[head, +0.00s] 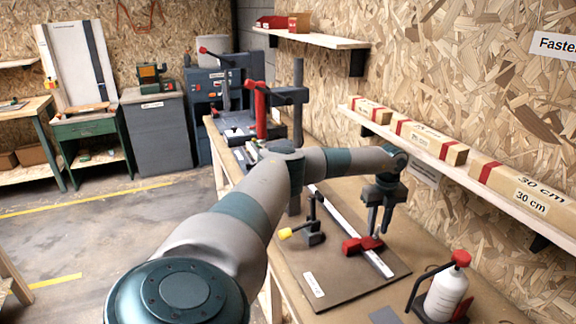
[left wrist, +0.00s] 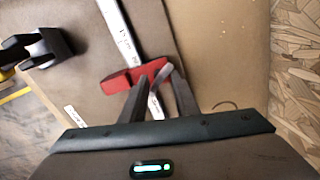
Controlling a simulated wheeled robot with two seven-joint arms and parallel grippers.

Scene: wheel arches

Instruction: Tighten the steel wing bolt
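A red block (head: 358,245) sits across a pale steel rail (head: 345,227) on a brown board (head: 335,272). It also shows in the left wrist view (left wrist: 117,84). A small light-grey piece (left wrist: 162,74), seemingly the steel wing bolt, stands at the red block between my fingertips. In the head view, I cannot make out the bolt. My left gripper (head: 378,232) points down over the red block. In the left wrist view, its fingers (left wrist: 159,80) stand apart on either side of the grey piece, close to it; contact is unclear. My right gripper is not in view.
A black clamp with a yellow tip (head: 312,235) stands left of the rail. A white bottle with a red top (head: 446,292) is in a dark holder at front right. A shelf with boxes (head: 440,145) runs along the right wall. A red-handled machine (head: 262,108) stands behind.

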